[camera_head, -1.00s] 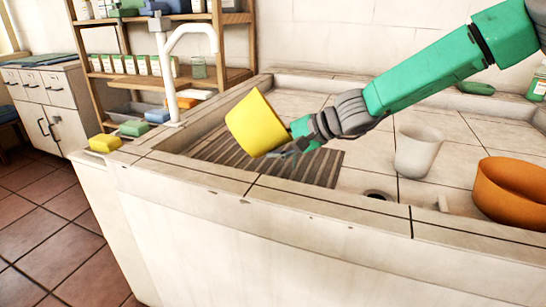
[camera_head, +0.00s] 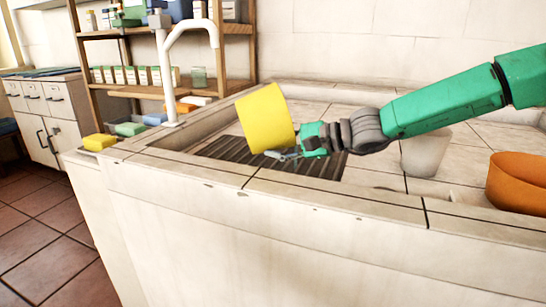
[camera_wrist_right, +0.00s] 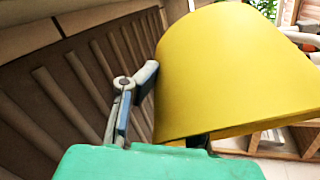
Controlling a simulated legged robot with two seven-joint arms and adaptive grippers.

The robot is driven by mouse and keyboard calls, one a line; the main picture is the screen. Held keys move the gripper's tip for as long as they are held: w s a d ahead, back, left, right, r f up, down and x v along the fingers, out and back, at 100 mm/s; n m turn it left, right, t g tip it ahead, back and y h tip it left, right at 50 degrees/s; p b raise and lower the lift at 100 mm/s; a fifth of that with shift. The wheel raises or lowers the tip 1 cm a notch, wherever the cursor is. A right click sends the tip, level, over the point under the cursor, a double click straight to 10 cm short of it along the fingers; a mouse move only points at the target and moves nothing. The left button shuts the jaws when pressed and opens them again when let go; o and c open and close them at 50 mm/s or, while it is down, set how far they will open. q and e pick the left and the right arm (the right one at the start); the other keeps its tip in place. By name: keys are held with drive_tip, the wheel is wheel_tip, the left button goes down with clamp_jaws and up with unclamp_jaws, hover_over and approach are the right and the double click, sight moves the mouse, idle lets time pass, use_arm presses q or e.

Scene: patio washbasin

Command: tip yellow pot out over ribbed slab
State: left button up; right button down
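The yellow pot (camera_head: 265,118) is held by my right gripper (camera_head: 290,152) above the ribbed slab (camera_head: 228,149). The pot lies nearly on its side. Its mouth does not show in the head view, and no contents are visible. In the right wrist view the pot (camera_wrist_right: 235,70) fills the upper right, with one finger of my right gripper (camera_wrist_right: 168,108) against its side; the other is mostly hidden. The ribs of the slab (camera_wrist_right: 60,95) show to the left there. My left gripper is not in view.
A white cup (camera_head: 425,152) and an orange bowl (camera_head: 517,182) stand in the basin to the right. A shelf stands behind.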

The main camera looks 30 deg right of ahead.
drive_tip(key=shift+f+b, duration=0.2)
drive_tip(key=shift+b, duration=0.1)
drive_tip(key=shift+d+f, duration=0.1)
drive_tip(key=shift+f, duration=0.1)
drive_tip(key=shift+f+m+t+y, duration=0.1)
drive_tip(key=shift+m+t+y, duration=0.3)
drive_tip(key=shift+t+y, duration=0.1)
drive_tip(key=shift+s+d+r+m+t+y, duration=0.15)
drive_tip(key=shift+d+m+t+y, duration=0.15)
drive_tip(key=shift+y, duration=0.2)
drive_tip(key=shift+w+d+r+m+t+y, duration=0.1)
drive_tip(key=shift+d+m+t+y, duration=0.1)
drive_tip(key=shift+t+y, duration=0.25)
drive_tip(key=shift+s+r+m+t+y, duration=0.1)
drive_tip(key=shift+r+m+t+y, duration=0.15)
drive_tip(key=shift+t+y, duration=0.2)
